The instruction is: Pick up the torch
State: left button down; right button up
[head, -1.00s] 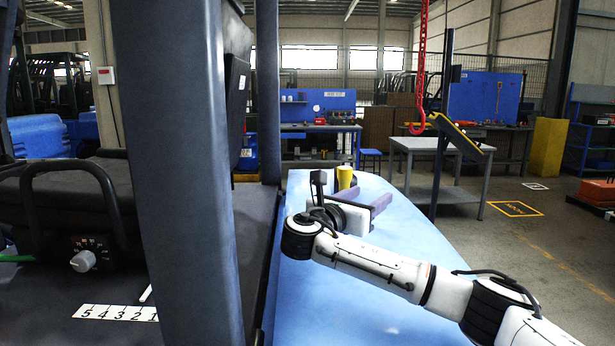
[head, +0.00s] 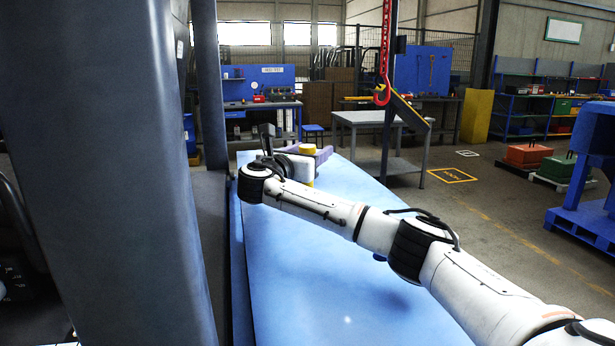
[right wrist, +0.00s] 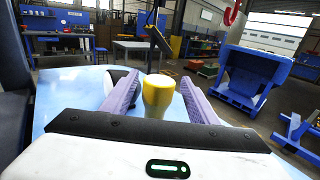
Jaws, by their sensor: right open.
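The torch (right wrist: 158,96) is a yellow, upright, cup-topped cylinder on the blue surface (right wrist: 70,88). In the right wrist view it stands between the two purple fingers of my right gripper (right wrist: 160,98), which is open, with gaps on both sides. In the head view the torch (head: 307,149) shows its yellow top beside my right gripper (head: 318,157); its lower part is partly hidden by the gripper and wrist. My left gripper is not in view.
A thick dark blue post (head: 120,150) stands close on the left, a thinner one (head: 209,85) behind it. A red hook (head: 382,92) hangs beyond the surface. A grey table (head: 368,118) stands behind. The near blue surface is mostly clear.

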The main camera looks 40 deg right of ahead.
jog(key=shift+b+x, duration=0.35)
jog(key=shift+x, duration=0.8)
jog(key=shift+w+d+f, duration=0.1)
jog(key=shift+w, duration=0.05)
jog(key=c, duration=1.2)
